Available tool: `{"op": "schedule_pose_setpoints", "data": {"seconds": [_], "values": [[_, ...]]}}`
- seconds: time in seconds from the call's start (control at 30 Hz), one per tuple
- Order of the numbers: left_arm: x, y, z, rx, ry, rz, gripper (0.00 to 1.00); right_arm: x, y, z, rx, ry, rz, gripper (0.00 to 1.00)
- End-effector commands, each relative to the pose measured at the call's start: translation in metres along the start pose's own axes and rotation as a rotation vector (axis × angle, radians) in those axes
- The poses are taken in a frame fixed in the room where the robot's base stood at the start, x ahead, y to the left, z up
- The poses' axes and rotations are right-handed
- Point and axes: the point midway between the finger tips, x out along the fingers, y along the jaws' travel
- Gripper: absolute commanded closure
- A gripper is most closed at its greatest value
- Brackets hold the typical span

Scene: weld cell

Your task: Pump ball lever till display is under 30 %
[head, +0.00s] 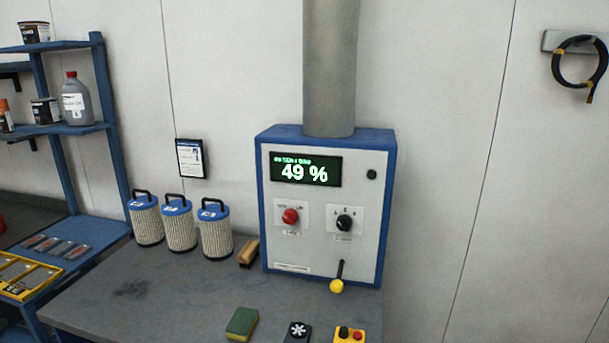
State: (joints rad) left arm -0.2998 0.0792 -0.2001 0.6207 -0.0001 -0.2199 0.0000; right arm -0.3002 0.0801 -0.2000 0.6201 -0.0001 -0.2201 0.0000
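The control box (324,255) with a blue frame and pale front stands at the back of the grey workbench, against the wall. Its display (306,171) reads 49 % in bright digits on black. The ball lever (337,284) is at the lower right of the box front. Its yellow ball hangs at the lower end of a short black rod, which points down. A red knob (290,216) and a black selector knob (344,222) sit above the lever. Neither of my grippers is in the head view.
Several filter cartridges (180,226) and a wooden-handled brush (248,252) stand left of the box. A sponge (241,324), a black star-marked item (297,332) and a yellow button box (349,335) lie in front. The workbench (170,295) is clear at front left. A grey pipe (331,65) rises above the box.

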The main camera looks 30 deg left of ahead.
Motion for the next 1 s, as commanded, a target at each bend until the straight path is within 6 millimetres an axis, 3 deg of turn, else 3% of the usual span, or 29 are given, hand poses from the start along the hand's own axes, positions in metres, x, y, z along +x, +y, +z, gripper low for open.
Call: {"op": "schedule_pose_setpoints", "data": {"seconds": [0.37,0.7,1.0], "values": [[0.0000,-0.0002,0.0005,0.000,-0.001,0.000,0.36,0.0000,-0.0014,-0.0002,0.001,0.000,-0.001,0.64],[0.0000,-0.0003,0.0008,0.000,-0.001,0.000,1.00,0.0000,-0.0013,-0.0002,0.001,0.000,-0.001,0.64],[0.0000,-0.0005,0.0009,0.000,-0.002,0.000,1.00,0.0000,-0.0012,-0.0002,0.001,0.000,-0.001,0.64]]}}
